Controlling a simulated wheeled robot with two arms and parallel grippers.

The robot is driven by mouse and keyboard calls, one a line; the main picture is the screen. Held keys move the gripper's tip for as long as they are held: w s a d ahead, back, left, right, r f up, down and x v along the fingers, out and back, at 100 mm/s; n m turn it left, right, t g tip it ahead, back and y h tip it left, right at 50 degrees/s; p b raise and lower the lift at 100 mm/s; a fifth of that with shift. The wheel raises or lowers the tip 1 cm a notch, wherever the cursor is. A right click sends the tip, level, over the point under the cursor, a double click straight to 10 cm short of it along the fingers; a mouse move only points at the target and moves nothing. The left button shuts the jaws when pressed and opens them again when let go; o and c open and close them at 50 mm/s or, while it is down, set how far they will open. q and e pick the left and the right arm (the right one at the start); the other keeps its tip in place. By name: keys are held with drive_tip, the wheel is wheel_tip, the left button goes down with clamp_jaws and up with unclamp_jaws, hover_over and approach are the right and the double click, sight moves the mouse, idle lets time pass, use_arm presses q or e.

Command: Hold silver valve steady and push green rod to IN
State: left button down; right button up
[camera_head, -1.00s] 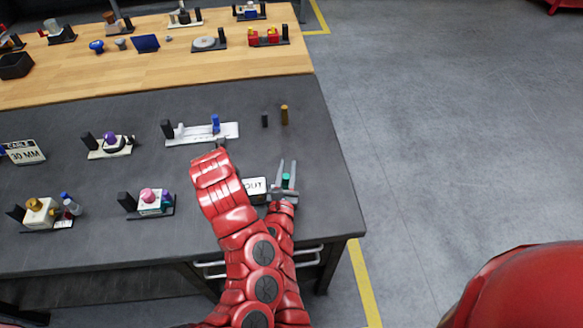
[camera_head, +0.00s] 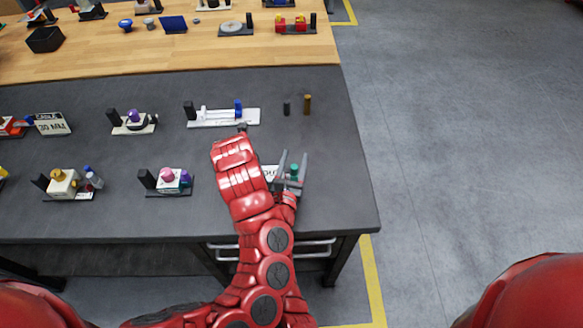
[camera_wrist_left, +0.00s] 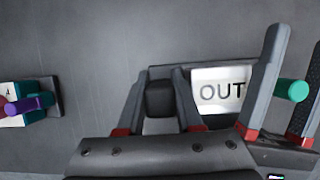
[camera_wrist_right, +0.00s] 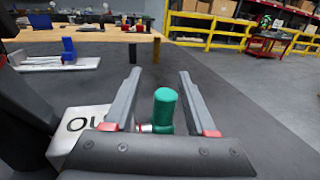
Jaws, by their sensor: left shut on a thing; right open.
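The valve has a pale body marked OUT (camera_wrist_left: 222,92) with a black block (camera_wrist_left: 160,100) at one end. My left gripper (camera_wrist_left: 158,92) has its fingers on both sides of that black block and is shut on it; in the head view my arm hides it. The green rod (camera_wrist_right: 165,108) is at the other end, past the OUT face. It also shows in the head view (camera_head: 294,171). My right gripper (camera_wrist_right: 160,100) is open, with one finger on each side of the green rod. I cannot tell whether either finger touches it.
The valve is on a dark table (camera_head: 330,150) near its right edge. A white slide device (camera_head: 222,117) lies behind, with two small posts (camera_head: 307,104) to its right. A pink-topped device (camera_head: 167,178) stands left. A wooden table (camera_head: 180,45) is farther back.

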use_arm(q)
drive_tip(key=shift+s+d+f, duration=0.1)
drive_tip(key=shift+f, duration=0.1)
use_arm(e)
drive_tip(key=v, duration=1.2)
use_arm(q)
drive_tip(key=c, duration=0.8)
unclamp_jaws()
use_arm(e)
drive_tip(key=shift+w, duration=0.1)
use_arm(q)
drive_tip(key=o, duration=0.3)
drive_tip(key=shift+w, duration=0.2)
use_arm(e)
drive_tip(key=shift+w+f, duration=0.1)
use_arm(q)
drive_tip(key=shift+r, duration=0.1)
